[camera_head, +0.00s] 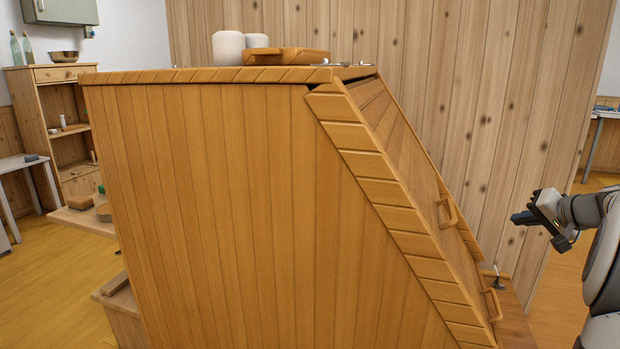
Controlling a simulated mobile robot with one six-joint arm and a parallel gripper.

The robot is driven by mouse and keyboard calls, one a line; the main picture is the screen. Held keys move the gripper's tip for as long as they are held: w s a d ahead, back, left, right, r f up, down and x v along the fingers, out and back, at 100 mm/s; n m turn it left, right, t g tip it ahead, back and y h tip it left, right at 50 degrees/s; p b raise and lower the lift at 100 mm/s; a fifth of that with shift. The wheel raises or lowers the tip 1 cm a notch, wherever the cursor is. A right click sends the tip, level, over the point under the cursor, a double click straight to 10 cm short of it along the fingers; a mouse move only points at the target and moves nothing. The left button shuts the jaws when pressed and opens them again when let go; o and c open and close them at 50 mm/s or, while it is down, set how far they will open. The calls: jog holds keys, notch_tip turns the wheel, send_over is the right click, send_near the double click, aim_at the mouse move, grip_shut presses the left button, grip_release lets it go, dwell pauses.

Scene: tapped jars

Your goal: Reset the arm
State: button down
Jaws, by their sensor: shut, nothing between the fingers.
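My gripper (537,220) is at the right edge of the head view, at the end of my grey and white arm. It is shut, with nothing seen in it. It points left, toward the sloped front of a large orange wooden cabinet (230,200). A gap shows between the gripper and the cabinet's upper handle (447,213). A lower handle (493,304) is below and left of the gripper. Part of my arm is cut off by the frame edge.
White jars (228,48) and a wooden tray (286,56) stand on the cabinet top. A plank wall (420,50) rises behind it. A shelf unit (62,120) and white table (22,162) are at far left. Open floor (560,290) shows below the gripper.

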jog(key=s+a+r+n+g+p, duration=0.1)
jog(key=s+a+r+g+p, duration=0.15)
jog(key=a+p, duration=0.35)
jog(key=s+a+r+n+g+p, duration=0.1)
jog(key=s+a+r+p, duration=0.25)
jog(key=a, duration=0.55)
jog(key=s+a+r+n+g+p, duration=0.1)
jog(key=s+a+r+g+p, duration=0.15)
jog(key=a+p, duration=0.35)
jog(key=s+a+r+n+g+h+p, duration=0.1)
jog(key=s+a+r+p, duration=0.1)
jog(key=s+a+p, duration=0.2)
jog(key=s+a+r+n+h+p, duration=0.1)
jog(key=s+a+r+p, duration=0.2)
jog(key=s, duration=0.7)
jog(key=s+a+r+n+g+h+p, duration=0.1)
jog(key=s+a+r+n+p, duration=0.1)
jog(key=s+a+p, duration=0.3)
jog(key=s+p, duration=0.2)
jog(key=shift+r+g+p, duration=0.25)
jog(key=shift+g+p, duration=0.05)
